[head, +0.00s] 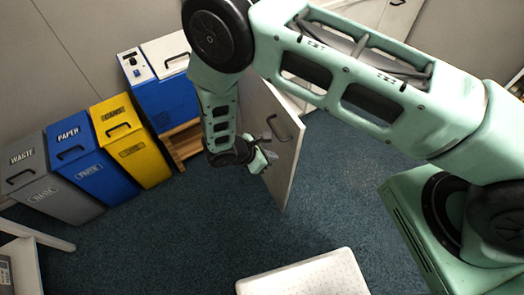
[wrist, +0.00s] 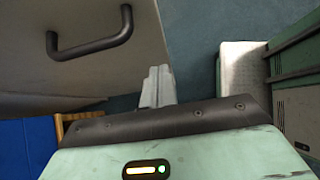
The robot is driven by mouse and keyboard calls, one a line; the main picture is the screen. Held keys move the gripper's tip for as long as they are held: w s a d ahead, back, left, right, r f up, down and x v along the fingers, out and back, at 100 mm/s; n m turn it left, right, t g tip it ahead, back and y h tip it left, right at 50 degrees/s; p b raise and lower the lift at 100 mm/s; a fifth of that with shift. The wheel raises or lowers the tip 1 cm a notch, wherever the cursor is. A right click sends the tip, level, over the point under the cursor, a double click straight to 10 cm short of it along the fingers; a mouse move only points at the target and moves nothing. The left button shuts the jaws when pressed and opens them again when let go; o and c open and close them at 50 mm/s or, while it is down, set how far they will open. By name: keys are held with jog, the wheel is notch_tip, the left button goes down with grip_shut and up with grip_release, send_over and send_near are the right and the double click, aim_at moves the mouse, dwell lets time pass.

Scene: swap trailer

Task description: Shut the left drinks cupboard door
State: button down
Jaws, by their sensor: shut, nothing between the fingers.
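The cupboard door (head: 290,165) is a pale grey panel with a dark bar handle (head: 285,127). It stands open, swung out from the cupboard into the room. The door (wrist: 110,75) and its handle (wrist: 90,45) fill the upper left of the wrist view. My gripper (head: 266,160) is beside the handle face of the door, below the handle. Its fingers (wrist: 157,88) are shut and empty, and overlap the door's edge in the wrist view. I cannot tell whether they touch it. My arm hides much of the cupboard behind.
A blue cooler (head: 165,100) on a wooden stand (head: 185,142) is left of the door. Yellow (head: 130,145), blue (head: 95,165) and grey (head: 50,185) bins line the wall. A white-topped piece (head: 305,275) stands in front. Blue carpet between is clear.

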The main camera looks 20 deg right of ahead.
aim_at(293, 153)
jog(key=shift+w+d+f+p, duration=0.2)
jog(key=shift+d+f+p, duration=0.15)
jog(key=shift+d, duration=0.6)
jog(key=shift+w+d+f+p, duration=0.2)
jog(key=shift+d+f+p, duration=0.15)
jog(key=shift+d, duration=0.6)
jog(key=shift+w+d+f+p, duration=0.25)
jog(key=shift+d+p, duration=0.2)
jog(key=shift+d, duration=0.5)
